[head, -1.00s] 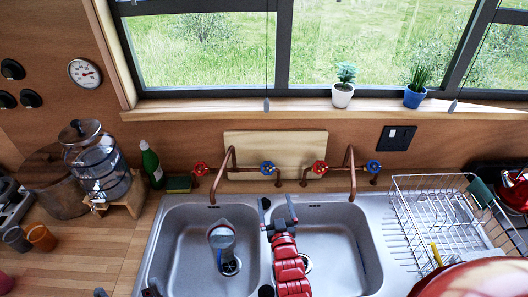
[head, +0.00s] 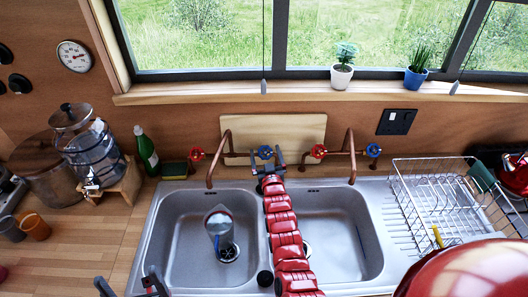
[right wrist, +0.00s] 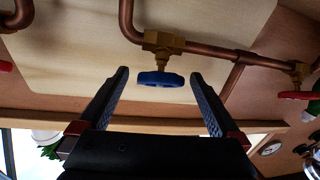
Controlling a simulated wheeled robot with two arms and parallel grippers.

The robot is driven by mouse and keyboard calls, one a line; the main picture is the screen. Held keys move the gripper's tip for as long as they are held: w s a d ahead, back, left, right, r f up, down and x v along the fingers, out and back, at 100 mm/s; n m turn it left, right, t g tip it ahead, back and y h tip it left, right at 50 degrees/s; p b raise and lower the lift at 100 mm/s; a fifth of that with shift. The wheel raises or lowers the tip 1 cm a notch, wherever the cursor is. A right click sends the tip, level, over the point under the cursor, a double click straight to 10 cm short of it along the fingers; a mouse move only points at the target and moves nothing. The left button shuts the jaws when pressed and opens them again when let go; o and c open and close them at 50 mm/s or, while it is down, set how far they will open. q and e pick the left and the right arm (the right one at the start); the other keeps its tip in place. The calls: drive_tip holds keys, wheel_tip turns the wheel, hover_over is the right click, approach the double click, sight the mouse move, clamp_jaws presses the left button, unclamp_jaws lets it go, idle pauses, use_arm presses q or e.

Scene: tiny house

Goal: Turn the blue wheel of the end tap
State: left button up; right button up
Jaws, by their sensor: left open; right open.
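Two copper taps stand behind the sink, each with a red and a blue wheel. The left tap (head: 210,165) has its blue wheel (head: 264,152) right at my right gripper (head: 267,160). In the right wrist view this blue wheel (right wrist: 160,79) lies between the open fingertips (right wrist: 160,76), with a gap on both sides. The right tap (head: 352,155) has its blue wheel (head: 373,150) at the far right end of the row. My left gripper (head: 128,285) is open and empty at the bottom left, apart from the taps.
The double sink (head: 165,235) holds a grey cup-like object (head: 219,225) in its left basin. A wire dish rack (head: 440,195) stands at the right. A wooden board (head: 300,128) leans behind the taps. A green bottle (head: 147,152) and sponge (head: 175,170) are left.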

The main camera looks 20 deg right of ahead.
sight(264, 151)
drive_tip(key=shift+w+d+f+b, duration=0.1)
drive_tip(key=shift+w+f+b, duration=0.05)
drive_tip(key=shift+w+b, duration=0.4)
drive_tip(key=shift+w+d+f+b, duration=0.15)
drive_tip(key=shift+w+b, duration=0.2)
drive_tip(key=shift+w, duration=0.6)
drive_tip(key=shift+w+r, duration=0.2)
drive_tip(key=shift+r, duration=0.05)
drive_tip(key=c, duration=1.4)
drive_tip(key=n+y+p, duration=0.1)
drive_tip(key=p, duration=0.2)
drive_tip(key=n+p, duration=0.1)
drive_tip(key=p, duration=0.2)
drive_tip(key=shift+a+r+y, duration=0.15)
drive_tip(key=shift+a+y, duration=0.2)
drive_tip(key=shift+y, duration=0.05)
drive_tip(key=shift+p, duration=0.6)
drive_tip(key=shift+d+f+n+y, duration=0.1)
drive_tip(key=shift+f+n+y, duration=0.15)
drive_tip(key=shift+n+y, duration=0.05)
